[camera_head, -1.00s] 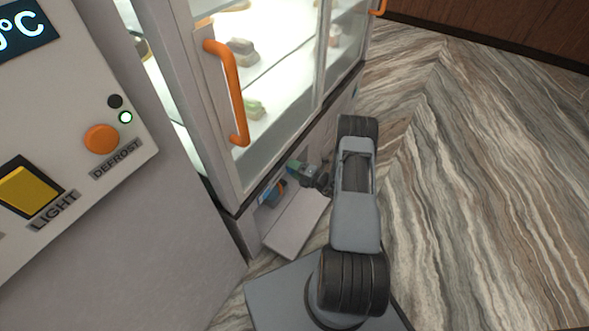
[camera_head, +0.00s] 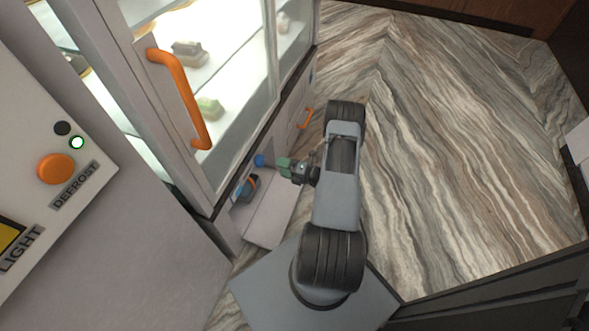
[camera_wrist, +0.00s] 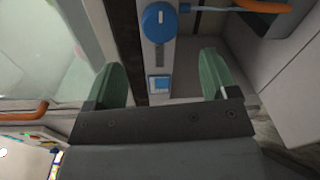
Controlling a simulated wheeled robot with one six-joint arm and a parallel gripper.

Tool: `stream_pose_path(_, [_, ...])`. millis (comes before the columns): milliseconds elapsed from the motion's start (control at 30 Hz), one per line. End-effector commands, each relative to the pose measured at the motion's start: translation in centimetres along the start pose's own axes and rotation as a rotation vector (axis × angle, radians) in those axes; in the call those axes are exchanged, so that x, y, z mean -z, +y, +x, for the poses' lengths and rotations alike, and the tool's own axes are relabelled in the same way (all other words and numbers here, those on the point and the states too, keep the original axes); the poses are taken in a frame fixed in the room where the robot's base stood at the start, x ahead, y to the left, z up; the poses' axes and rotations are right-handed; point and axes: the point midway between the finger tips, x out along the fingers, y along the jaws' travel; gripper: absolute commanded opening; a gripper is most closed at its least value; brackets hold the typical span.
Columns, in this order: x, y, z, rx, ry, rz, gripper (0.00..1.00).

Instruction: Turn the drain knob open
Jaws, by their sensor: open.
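The drain knob looks to be the round blue knob (camera_wrist: 159,22) with a white mark, on a grey strip ahead of my gripper in the wrist view. It also shows as a small blue disc (camera_head: 260,160) low on the cabinet in the head view. My gripper (camera_wrist: 164,80) is open, its two green fingers apart with nothing between them. The knob lies beyond the fingertips, roughly midway between them, and is not touched. In the head view my gripper (camera_head: 284,167) is just right of the knob, near the cabinet's lower compartment.
A blue-and-white square label (camera_wrist: 158,84) sits below the knob. A fold-down grey flap (camera_head: 268,215) lies open under the compartment. The display cabinet has an orange door handle (camera_head: 180,98) and a smaller lower orange handle (camera_head: 305,118). Marble-patterned floor (camera_head: 430,130) is clear at right.

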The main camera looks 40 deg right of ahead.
Motion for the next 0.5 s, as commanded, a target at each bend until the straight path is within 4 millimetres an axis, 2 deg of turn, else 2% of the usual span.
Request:
stream_pose_path(33, [-0.1, 0.1, -1.0, 0.001, -0.005, 0.001, 0.8])
stream_pose_path(200, [-0.1, 0.1, -3.3, 0.001, -0.003, 0.0, 0.8])
stream_pose_path(500, [0.0, 0.0, -4.9, 0.0, 0.0, 0.0, 0.8])
